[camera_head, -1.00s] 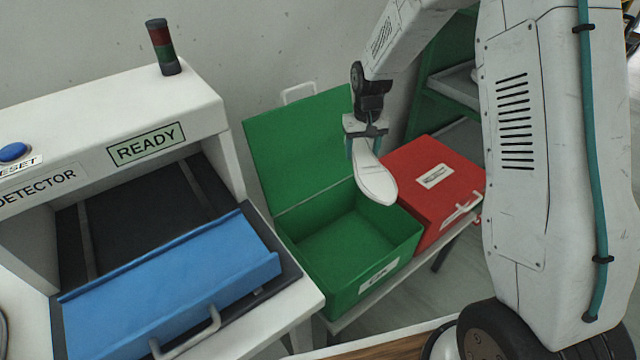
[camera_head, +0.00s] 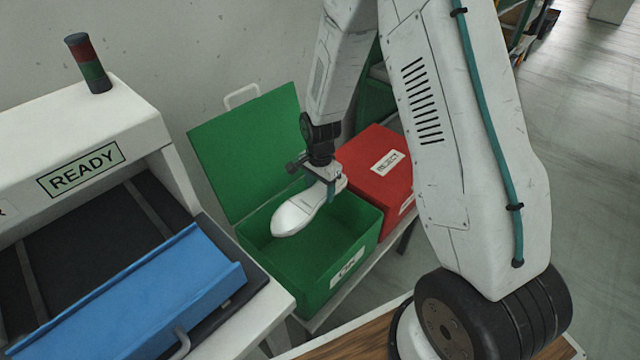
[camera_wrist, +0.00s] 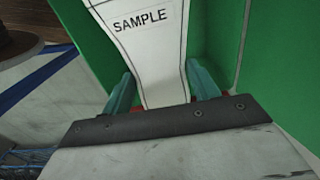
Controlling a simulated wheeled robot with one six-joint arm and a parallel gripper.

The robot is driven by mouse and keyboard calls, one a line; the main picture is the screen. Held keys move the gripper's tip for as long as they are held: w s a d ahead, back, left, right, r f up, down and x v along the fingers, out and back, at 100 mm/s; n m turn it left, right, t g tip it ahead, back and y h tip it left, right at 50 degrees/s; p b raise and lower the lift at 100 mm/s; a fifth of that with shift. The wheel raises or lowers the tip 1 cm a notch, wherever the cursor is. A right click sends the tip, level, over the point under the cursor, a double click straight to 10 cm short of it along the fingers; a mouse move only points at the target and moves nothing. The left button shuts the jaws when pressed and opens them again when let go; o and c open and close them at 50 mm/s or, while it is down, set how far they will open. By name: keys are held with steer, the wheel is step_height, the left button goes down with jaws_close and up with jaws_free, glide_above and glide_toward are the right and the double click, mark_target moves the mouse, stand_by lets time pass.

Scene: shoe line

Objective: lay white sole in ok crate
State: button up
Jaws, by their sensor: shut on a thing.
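The white sole (camera_head: 300,214) is held over the open green crate (camera_head: 345,252), toe pointing to the lower left, above the crate floor. My gripper (camera_head: 333,182) is shut on the heel end of the sole. In the wrist view the sole (camera_wrist: 148,50) lies between the two teal fingertips of my gripper (camera_wrist: 160,95) and carries a label reading SAMPLE. The green crate's lid stands open at the back, and its front label is too small to read surely. In the wrist view green crate walls (camera_wrist: 275,80) lie around the sole.
A red box (camera_head: 372,165) with a closed top and a label stands right of the green crate. On the left is a white detector (camera_head: 60,130) showing READY, with a blue tray (camera_head: 150,290) in front. A signal tower (camera_head: 88,62) stands on the detector.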

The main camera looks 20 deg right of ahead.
steer(key=shift+f, duration=12.4)
steer(key=o, duration=1.2)
step_height(320, 180, up, 8)
steer(key=shift+f, duration=0.15)
